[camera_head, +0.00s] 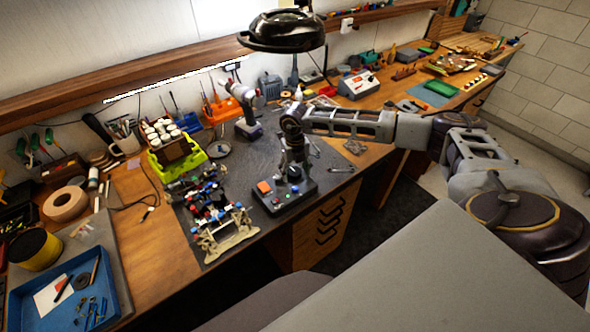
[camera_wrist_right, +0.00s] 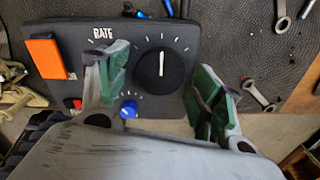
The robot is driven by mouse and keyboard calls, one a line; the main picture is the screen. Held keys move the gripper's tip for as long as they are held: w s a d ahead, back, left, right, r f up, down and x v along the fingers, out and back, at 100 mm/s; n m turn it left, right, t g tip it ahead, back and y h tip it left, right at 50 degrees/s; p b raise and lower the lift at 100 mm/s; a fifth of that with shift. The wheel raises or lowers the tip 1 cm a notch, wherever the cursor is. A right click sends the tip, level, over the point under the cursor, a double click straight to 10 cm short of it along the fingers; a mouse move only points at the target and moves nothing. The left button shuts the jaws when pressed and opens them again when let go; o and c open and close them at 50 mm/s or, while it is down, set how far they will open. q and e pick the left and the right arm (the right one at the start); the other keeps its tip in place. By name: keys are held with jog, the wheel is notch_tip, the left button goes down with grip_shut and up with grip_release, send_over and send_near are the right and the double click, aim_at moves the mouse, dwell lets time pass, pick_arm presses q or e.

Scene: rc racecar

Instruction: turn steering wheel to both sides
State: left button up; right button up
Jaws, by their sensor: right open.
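A black control box (camera_head: 267,201) lies on the dark mat below my right gripper (camera_head: 293,170). In the right wrist view the box face (camera_wrist_right: 80,25) carries a round black knob (camera_wrist_right: 161,71) with a white line pointing straight up, which looks like the steering control. My right gripper (camera_wrist_right: 158,82) is open, with one green-padded finger to the left of the knob and the other to the right. Whether either finger touches the knob cannot be told. An orange switch (camera_wrist_right: 47,59) and a small blue knob (camera_wrist_right: 128,109) are also on the box. My left gripper is not in view.
A partly built car with blue and red parts (camera_head: 208,207) stands left of the box. Wrenches (camera_wrist_right: 281,16) lie on the mat to its right. A green-yellow bin (camera_head: 180,165), a cordless drill (camera_head: 246,112) and a blue tray (camera_head: 35,295) are also on the bench. A lamp (camera_head: 282,30) hangs above.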

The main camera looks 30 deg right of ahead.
jog(key=shift+f, duration=0.1)
jog(key=c, duration=1)
jog(key=shift+d+f+n+b, duration=0.1)
jog(key=shift+f+n+b, duration=0.05)
jog(key=shift+n+b, duration=1.85)
jog(key=n+b, duration=0.2)
jog(key=n, duration=0.1)
jog(key=shift+n+b, duration=0.55)
jog(key=shift+n, duration=0.45)
jog(key=shift+r, duration=0.2)
